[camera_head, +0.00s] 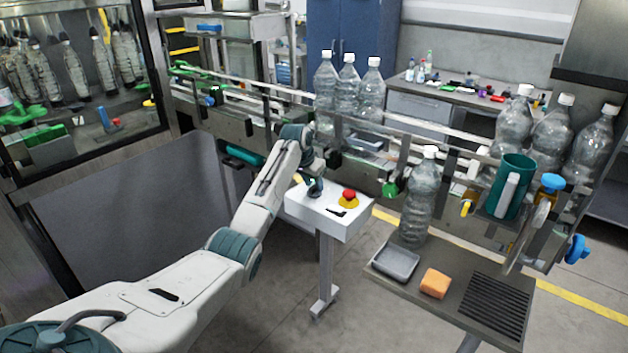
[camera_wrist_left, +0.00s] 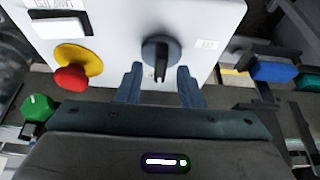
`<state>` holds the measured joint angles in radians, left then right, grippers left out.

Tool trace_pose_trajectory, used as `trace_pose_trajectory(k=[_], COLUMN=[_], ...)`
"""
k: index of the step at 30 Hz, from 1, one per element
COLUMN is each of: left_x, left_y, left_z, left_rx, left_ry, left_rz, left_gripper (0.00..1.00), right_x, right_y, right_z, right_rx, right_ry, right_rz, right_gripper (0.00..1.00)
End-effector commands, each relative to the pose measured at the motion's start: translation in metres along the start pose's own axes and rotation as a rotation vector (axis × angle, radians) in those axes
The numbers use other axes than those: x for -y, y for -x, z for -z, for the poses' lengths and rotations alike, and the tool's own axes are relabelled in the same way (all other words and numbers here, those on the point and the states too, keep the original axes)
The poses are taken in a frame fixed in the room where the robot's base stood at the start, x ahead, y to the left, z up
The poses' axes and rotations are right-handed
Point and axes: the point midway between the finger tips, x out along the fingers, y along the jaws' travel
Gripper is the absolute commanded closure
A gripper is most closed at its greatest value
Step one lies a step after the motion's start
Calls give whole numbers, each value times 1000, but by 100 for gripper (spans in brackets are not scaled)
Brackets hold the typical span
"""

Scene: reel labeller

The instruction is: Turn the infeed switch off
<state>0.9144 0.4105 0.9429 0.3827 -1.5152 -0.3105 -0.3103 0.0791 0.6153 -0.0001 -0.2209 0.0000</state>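A white control box (camera_head: 325,218) stands on a post in the middle of the head view. Its face (camera_wrist_left: 115,25) fills the upper part of the left wrist view. A dark rotary switch (camera_wrist_left: 160,50) with a black handle sits on that face; I take it to be the infeed switch. Its handle runs up and down in the wrist picture. My left gripper (camera_wrist_left: 161,80) is open, its two fingers apart on either side of the handle's lower end. Contact cannot be told. In the head view my left gripper (camera_head: 312,186) is at the box and hides the switch.
A red button on a yellow base (camera_head: 348,197) sits beside the switch. The conveyor (camera_head: 410,150) with several clear bottles runs behind the box. A side table (camera_head: 455,268) at right holds a grey tray (camera_head: 396,262), an orange block (camera_head: 435,283) and a bottle (camera_head: 419,200).

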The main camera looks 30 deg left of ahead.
Motion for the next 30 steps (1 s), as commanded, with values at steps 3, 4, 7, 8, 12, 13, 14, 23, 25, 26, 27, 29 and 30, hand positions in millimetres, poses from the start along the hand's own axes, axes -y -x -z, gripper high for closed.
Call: trace_pose_trajectory(k=[3,4,7,8,12,13,14,23,25,26,27,29,30], left_x=[0,0,0,0,0,0,0,0,-1,-1,-1,-1,-1], left_y=[-7,-8,-9,-10,-9,-9,-9,-9,-9,-8,-8,-8,-8], left_z=[0,0,0,0,0,0,0,0,0,0,0,0,0], left_rx=[1,1,0,0,0,0,0,0,0,0,0,1,1], left_ry=[-1,-1,-1,-1,-1,-1,-1,2,9,14,21,38,53], left_rz=[0,0,0,0,0,0,0,1,3,5,8,15,21], left_gripper=[66,66,66,66,68,74,80,100,100,100,100,100,100], right_x=[-3,-4,-5,-5,-5,-5,-5,-1,0,1,2,3,3], right_y=[2,2,2,2,2,2,2,3,4,5,6,8,10], right_z=[15,18,22,21,18,17,16,11,11,11,11,11,12], right_rx=[-19,-22,-27,-27,-23,-22,-21,-14,-14,-14,-14,-14,-14], right_ry=[0,0,1,1,1,1,1,0,-1,-1,-2,-2,-2], right_rz=[-3,-4,-5,-5,-5,-5,-5,-1,1,2,2,3,4], right_gripper=[64,64,64,64,64,64,64,64,64,64,64,64,64])
